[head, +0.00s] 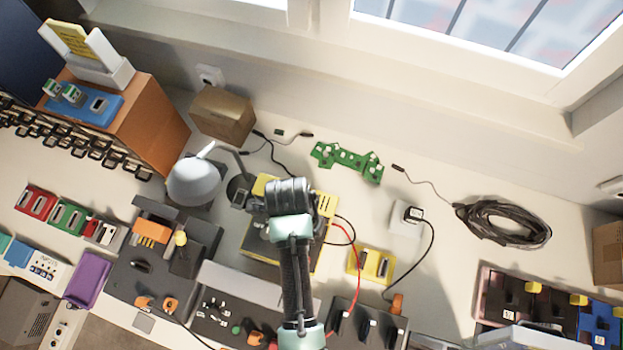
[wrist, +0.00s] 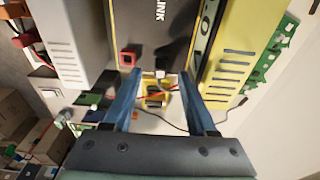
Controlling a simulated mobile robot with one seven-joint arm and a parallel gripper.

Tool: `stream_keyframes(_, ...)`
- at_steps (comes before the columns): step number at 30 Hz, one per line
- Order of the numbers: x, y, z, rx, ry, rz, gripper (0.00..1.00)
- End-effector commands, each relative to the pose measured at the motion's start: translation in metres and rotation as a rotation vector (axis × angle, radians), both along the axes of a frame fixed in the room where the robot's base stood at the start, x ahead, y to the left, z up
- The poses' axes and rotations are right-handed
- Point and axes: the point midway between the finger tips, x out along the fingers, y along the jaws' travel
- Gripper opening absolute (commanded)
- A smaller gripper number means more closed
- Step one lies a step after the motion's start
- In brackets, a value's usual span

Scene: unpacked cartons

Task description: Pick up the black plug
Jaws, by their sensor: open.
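A small black plug (head: 413,214) sits on a white block (head: 400,226) right of the middle in the head view, with a black cable running down from it. I cannot make the plug out clearly in the wrist view. My gripper (wrist: 159,76) is open in the wrist view, its two blue fingers apart with nothing held between them. Beyond the fingertips is a yellow block (wrist: 150,103) with dark parts. In the head view my arm's end is over a yellow-and-black device, left of the plug, and my fingertips are hidden.
The yellow-and-black device (head: 262,245) lies under my arm; its yellow side (wrist: 236,55) also shows in the wrist view. A yellow two-socket block (head: 371,265) and a red wire (head: 357,262) are near the plug. A green board (head: 348,160) and coiled cable (head: 505,222) lie farther back.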

Motion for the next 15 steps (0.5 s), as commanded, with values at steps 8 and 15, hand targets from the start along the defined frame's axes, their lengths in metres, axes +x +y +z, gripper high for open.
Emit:
stream_keyframes(8, -0.003, -0.007, -0.032, 0.0, 0.003, 0.0, 0.57)
stream_keyframes(15, -0.002, -0.007, -0.036, 0.0, 0.0, 0.0, 0.57)
